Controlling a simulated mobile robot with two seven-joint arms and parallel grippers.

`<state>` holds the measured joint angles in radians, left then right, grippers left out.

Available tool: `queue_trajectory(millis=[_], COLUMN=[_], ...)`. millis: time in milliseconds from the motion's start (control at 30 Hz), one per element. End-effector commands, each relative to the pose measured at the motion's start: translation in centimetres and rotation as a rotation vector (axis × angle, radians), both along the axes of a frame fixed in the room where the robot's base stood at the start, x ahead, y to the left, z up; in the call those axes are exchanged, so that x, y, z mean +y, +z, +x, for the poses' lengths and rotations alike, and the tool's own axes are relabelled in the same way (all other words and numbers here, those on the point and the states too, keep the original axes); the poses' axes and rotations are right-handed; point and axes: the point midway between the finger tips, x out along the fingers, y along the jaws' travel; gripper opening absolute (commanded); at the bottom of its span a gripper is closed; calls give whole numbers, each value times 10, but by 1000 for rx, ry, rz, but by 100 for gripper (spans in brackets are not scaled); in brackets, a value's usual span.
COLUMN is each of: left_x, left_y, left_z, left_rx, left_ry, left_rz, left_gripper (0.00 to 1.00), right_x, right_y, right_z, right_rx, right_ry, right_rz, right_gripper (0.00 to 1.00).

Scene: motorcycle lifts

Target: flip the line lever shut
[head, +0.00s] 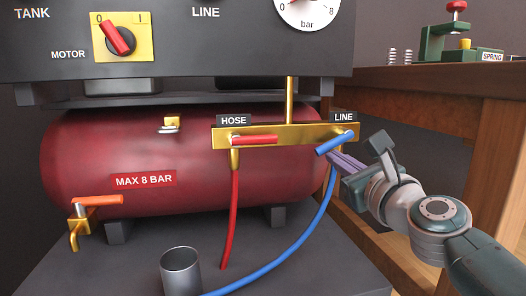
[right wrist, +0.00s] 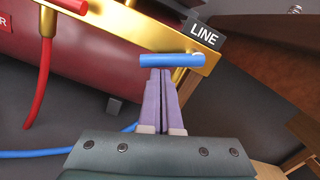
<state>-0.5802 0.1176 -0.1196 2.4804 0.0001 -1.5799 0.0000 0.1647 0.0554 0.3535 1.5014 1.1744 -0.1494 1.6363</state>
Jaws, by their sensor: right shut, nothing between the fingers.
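The blue line lever (head: 334,144) is on the brass manifold bar (head: 300,135), under the LINE label (head: 343,118). It slants down to the left from its pivot at the bar's right end. My right gripper (head: 332,156) is shut and empty, its purple fingertips just below and right of the lever. In the right wrist view the fingertips (right wrist: 161,72) are right under the middle of the blue lever (right wrist: 165,60), touching or nearly so; I cannot tell which. My left gripper is not in view.
The red hose lever (head: 258,140) lies along the bar to the left. A red hose (head: 231,220) and a blue hose (head: 305,240) hang below. Behind is the red tank (head: 150,150). A metal cup (head: 180,272) stands at the front. A wooden bench (head: 440,80) is at the right.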

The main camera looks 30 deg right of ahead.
Motion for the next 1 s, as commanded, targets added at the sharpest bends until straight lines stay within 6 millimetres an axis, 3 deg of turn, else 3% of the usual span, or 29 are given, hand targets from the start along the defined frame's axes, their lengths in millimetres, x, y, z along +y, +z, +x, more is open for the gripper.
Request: queue_trajectory(millis=[400, 1000], left_x=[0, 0], left_y=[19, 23], left_z=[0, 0], left_rx=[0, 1], left_ry=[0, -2], left_rz=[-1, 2], left_gripper=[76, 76], right_x=[10, 11], right_y=[13, 15], right_z=[2, 3], right_rx=[-68, -91], right_ry=[0, 0], right_rz=[284, 377], right_gripper=[0, 0])
